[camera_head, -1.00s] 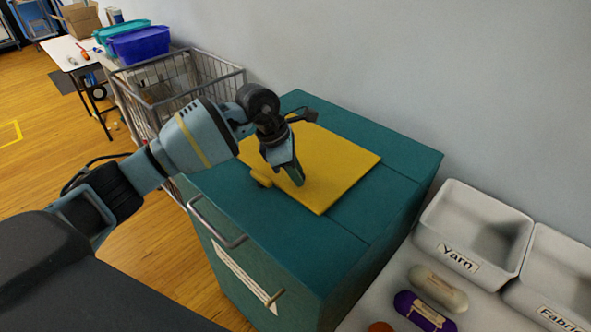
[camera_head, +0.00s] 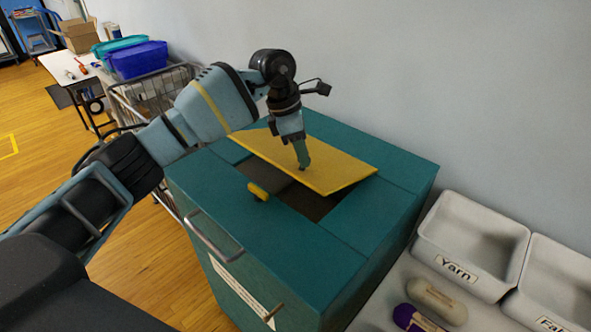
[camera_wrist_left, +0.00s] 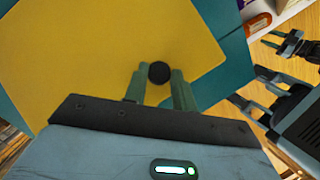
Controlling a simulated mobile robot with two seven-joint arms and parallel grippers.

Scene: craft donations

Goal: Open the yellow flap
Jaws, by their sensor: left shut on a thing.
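The yellow flap (camera_head: 330,168) on top of the teal bin (camera_head: 270,243) is tilted up, its near edge raised over a dark opening (camera_head: 310,203). My left gripper (camera_head: 303,166) is at the flap's raised near part. In the left wrist view its fingers (camera_wrist_left: 158,84) are shut on a round black knob (camera_wrist_left: 159,72), with the yellow flap (camera_wrist_left: 95,50) behind it. A small yellow catch (camera_head: 258,192) sits on the bin top, at the near side of the opening. My right gripper (camera_wrist_left: 255,88) shows only in the left wrist view, its fingers apart and empty.
A wall rises behind the bin. At right, a white bin labelled Yarn (camera_head: 470,240) and another beside it stand near a pale roll (camera_head: 437,299) and a purple one (camera_head: 415,319). A wire cart (camera_head: 150,95) with blue bins (camera_head: 138,58) stands behind left.

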